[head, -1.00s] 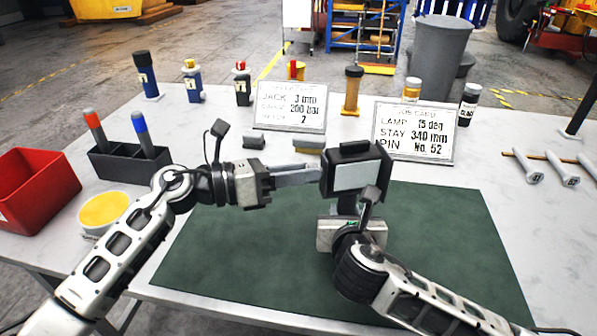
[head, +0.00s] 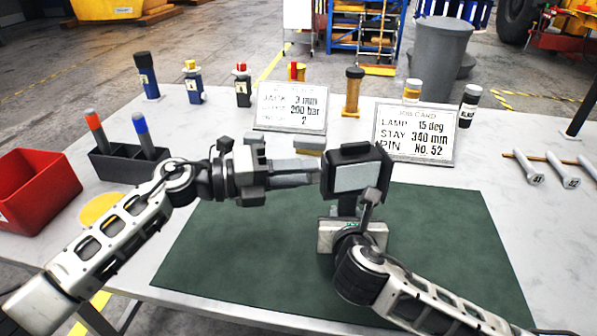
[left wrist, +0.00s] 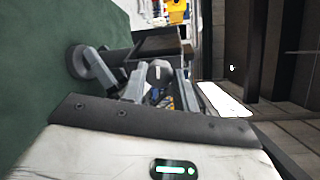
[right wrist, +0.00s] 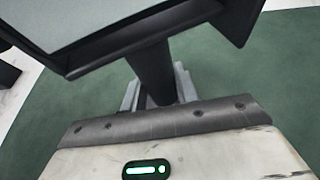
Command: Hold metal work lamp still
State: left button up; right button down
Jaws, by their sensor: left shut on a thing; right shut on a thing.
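The metal work lamp (head: 357,178) stands upright on the green mat, with a dark boxy head, a pale panel and a dark stem. My right gripper (head: 347,218) is shut on the lamp's stem, low under the head. In the right wrist view the stem (right wrist: 152,72) runs down between its fingers. My left gripper (head: 318,169) is level at the left side of the lamp head, its fingers shut on a small grey knob (left wrist: 160,73) there. The lamp's foot is mostly hidden behind my right gripper.
Two cards (head: 291,106) (head: 414,134) stand behind the mat (head: 450,240). Bottles line the back. Bolts (head: 530,170) lie right. The mat's front is clear.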

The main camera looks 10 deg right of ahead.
pick_arm(q)
jog(key=shift+w+n, duration=0.1)
jog(key=shift+n, duration=0.2)
pick_arm(e)
jog(key=shift+f, duration=0.1)
pick_arm(q)
jog(key=o, duration=1)
jog(key=a, duration=0.8)
jog(key=a+r, duration=0.1)
jog(key=a, duration=0.3)
jog(key=shift+s, duration=0.2)
pick_arm(e)
jog(key=c, duration=1)
grip_release()
